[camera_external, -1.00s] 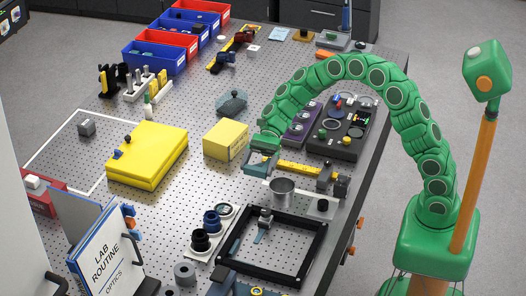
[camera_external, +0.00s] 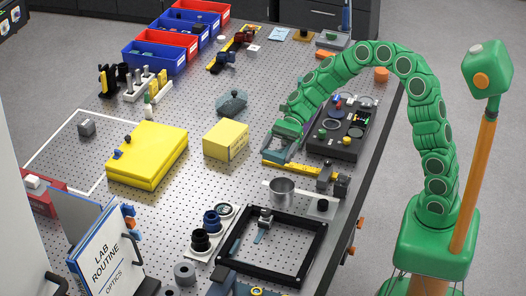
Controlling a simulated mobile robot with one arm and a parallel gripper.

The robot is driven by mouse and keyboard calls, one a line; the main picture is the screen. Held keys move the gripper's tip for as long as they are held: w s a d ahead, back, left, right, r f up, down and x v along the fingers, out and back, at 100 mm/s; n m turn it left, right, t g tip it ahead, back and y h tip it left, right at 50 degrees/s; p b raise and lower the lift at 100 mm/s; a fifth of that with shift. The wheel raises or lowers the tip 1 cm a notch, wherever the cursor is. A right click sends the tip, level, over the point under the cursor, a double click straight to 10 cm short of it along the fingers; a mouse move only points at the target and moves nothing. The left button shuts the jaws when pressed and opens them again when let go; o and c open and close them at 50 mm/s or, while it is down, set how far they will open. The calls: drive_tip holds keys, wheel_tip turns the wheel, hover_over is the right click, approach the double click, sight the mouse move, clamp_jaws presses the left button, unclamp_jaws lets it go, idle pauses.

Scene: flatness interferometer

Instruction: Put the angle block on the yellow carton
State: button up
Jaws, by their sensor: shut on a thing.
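The yellow carton (camera_external: 226,140) stands upright on the perforated table, left of my gripper, with its top clear. My gripper (camera_external: 278,153) is right of the carton, apart from it, near the yellow ruler-like bar. It is shut on a small piece that I take to be the angle block. Its fingers and wrist hide most of that piece, so its shape and tilt are unclear.
A larger yellow case (camera_external: 147,156) lies left of the carton. A metal cup (camera_external: 282,190), a black control box (camera_external: 342,128) and a black square frame (camera_external: 271,249) are near my gripper. A dark teal rounded object (camera_external: 231,102) sits behind the carton.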

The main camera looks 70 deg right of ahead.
drive_tip(key=w+d+r+m+t+h, duration=0.2)
drive_tip(key=w+d+r+m+t, duration=0.15)
drive_tip(key=w+d, duration=0.3)
drive_tip(key=w+d+r+m+t+h, duration=0.2)
drive_tip(key=w+d+r+m+t, duration=0.15)
drive_tip(key=w+d, duration=0.3)
hover_over(223, 132)
drive_tip(key=shift+m+t, duration=0.3)
drive_tip(key=shift+t, duration=0.1)
drive_tip(key=shift+s+f, duration=0.15)
drive_tip(key=shift+f, duration=2.25)
drive_tip(key=shift+s+f, duration=0.15)
drive_tip(key=shift+f, duration=2.25)
drive_tip(key=shift+w+f, duration=0.3)
drive_tip(key=shift+f, duration=1.5)
drive_tip(key=shift+f, duration=0.1)
drive_tip(key=o, duration=1)
